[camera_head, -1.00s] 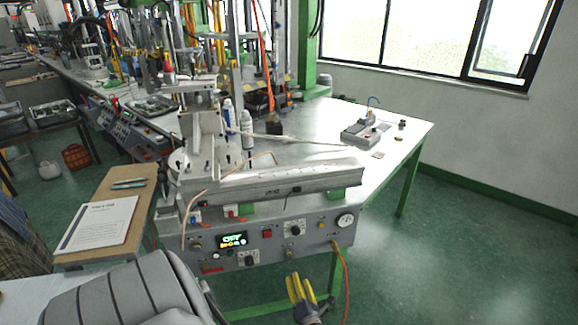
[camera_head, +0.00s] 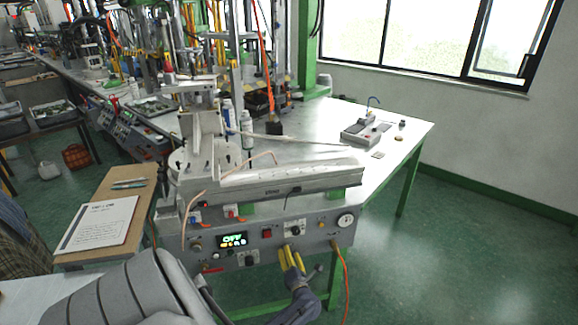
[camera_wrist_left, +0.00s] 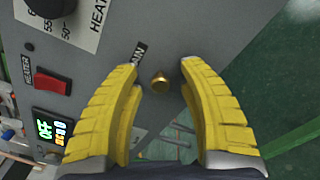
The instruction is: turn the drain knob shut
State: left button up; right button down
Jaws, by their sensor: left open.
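The drain knob (camera_wrist_left: 160,82) is a small round brass knob on the grey front panel, beside a partly covered label ending in "AIN". It shows in the left wrist view between my yellow fingertips, with a gap on each side. My left gripper (camera_head: 290,250) is open, its fingers pointing at the lower part of the panel (camera_head: 318,237). In the head view the fingers hide the knob. I cannot tell the knob's turn position. My right gripper is not in view.
A red heater switch (camera_wrist_left: 53,82), a black dial (camera_wrist_left: 50,5) and a lit display reading OFF (camera_wrist_left: 50,130) sit near the knob on the panel. An orange cable (camera_head: 343,275) hangs at the panel's right. Floor space is free further right.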

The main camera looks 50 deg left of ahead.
pick_arm(q)
jog(key=shift+o, duration=0.2)
jog(key=shift+a, duration=0.1)
grip_shut()
